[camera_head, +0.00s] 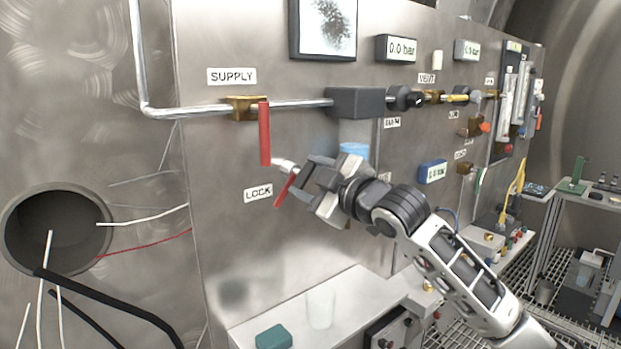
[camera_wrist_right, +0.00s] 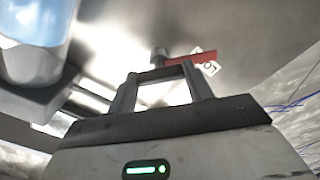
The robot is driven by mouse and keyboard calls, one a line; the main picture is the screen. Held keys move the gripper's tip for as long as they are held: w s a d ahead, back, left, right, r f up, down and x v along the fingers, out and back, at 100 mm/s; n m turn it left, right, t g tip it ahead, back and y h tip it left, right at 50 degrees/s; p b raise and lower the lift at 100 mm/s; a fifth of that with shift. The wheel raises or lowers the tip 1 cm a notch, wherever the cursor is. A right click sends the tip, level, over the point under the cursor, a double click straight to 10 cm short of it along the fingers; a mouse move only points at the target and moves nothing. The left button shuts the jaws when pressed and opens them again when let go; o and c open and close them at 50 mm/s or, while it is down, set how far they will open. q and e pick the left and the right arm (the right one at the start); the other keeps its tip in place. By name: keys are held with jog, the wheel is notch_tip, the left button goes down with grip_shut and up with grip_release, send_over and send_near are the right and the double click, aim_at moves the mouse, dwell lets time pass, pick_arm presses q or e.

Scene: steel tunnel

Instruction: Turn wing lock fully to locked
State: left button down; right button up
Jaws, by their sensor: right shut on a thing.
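The wing lock shows as a short red wing (camera_head: 285,190) beside the LOCK label (camera_head: 258,193) on the steel panel. The wing slants from upper right down to lower left. My right gripper (camera_head: 305,181) reaches in from the right and is shut at the lock's hub, which its fingers partly hide. In the right wrist view the red wing (camera_wrist_right: 190,60) sticks out to the right just past the fingertips of the right gripper (camera_wrist_right: 162,72), with a dark round part beside it. My left gripper is not in view.
A red SUPPLY lever (camera_head: 264,134) hangs straight down just above and left of the lock, near my right gripper. A blue-topped part (camera_head: 354,150) sits behind the gripper. A shelf (camera_head: 352,300) with a clear cup (camera_head: 321,307) and a green block (camera_head: 273,338) is below.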

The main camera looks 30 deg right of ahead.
jog(key=m, duration=0.5)
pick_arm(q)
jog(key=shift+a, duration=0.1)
pick_arm(e)
jog(key=shift+m, duration=2.4)
jog(key=o, duration=1)
jog(key=shift+s, duration=0.15)
pick_arm(q)
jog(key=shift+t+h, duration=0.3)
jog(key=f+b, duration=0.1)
jog(key=b, duration=0.2)
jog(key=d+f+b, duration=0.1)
jog(key=b, duration=0.2)
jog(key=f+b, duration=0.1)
jog(key=b, duration=0.2)
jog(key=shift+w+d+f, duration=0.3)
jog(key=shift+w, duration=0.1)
pick_arm(e)
jog(key=s, duration=0.5)
jog(key=s+d, duration=0.1)
jog(key=s, duration=0.9)
jog(key=shift+s+d, duration=0.15)
jog(key=shift+s, duration=0.2)
